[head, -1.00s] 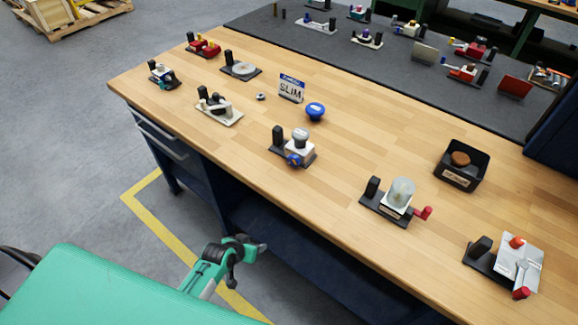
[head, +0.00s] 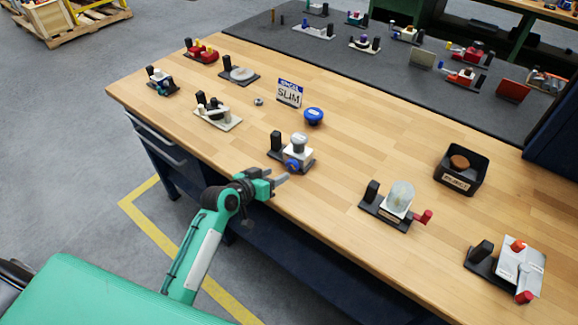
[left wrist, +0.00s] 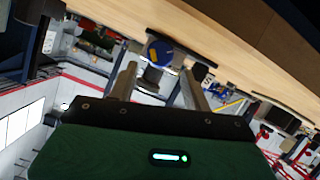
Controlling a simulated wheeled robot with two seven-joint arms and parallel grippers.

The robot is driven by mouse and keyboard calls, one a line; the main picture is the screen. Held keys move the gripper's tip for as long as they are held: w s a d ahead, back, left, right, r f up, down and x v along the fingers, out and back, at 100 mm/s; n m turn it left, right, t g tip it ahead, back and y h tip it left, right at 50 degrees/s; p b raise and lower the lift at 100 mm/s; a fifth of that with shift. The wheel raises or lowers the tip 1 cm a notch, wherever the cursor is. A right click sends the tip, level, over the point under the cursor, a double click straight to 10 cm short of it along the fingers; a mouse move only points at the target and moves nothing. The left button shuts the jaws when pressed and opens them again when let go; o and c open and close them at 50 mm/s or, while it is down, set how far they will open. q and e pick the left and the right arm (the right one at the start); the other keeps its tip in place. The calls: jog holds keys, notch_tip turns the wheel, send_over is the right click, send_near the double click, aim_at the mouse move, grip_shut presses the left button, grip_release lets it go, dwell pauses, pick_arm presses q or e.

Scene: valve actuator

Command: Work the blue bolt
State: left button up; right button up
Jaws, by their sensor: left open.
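The blue bolt (head: 292,166) sits low on the front of a small white valve unit (head: 299,152) with a grey cap, on a dark base near the table's front edge. In the left wrist view the round blue bolt (left wrist: 160,51) has a yellow mark and shows between and beyond the finger ends. My left gripper (head: 282,182) is open and empty, at the table's front edge, just in front of and left of the bolt. It shows no clear contact. Its two fingers (left wrist: 159,70) are apart in the left wrist view. My right gripper is not in view.
A blue knob (head: 314,116) and a SLIM sign (head: 289,93) stand behind the unit. A clear-domed unit (head: 399,197) with a red handle is to the right. A black bin (head: 461,170) stands farther right. Bare wood lies between them.

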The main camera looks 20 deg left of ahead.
aim_at(291, 167)
pick_arm(q)
jog(key=p+x, duration=0.1)
jog(key=x, duration=0.6)
jog(key=shift+w+d+f, duration=0.1)
jog(key=shift+w+f, duration=0.1)
jog(key=shift+w, duration=0.05)
jog(key=shift+c, duration=0.4)
jog(key=c, duration=0.6)
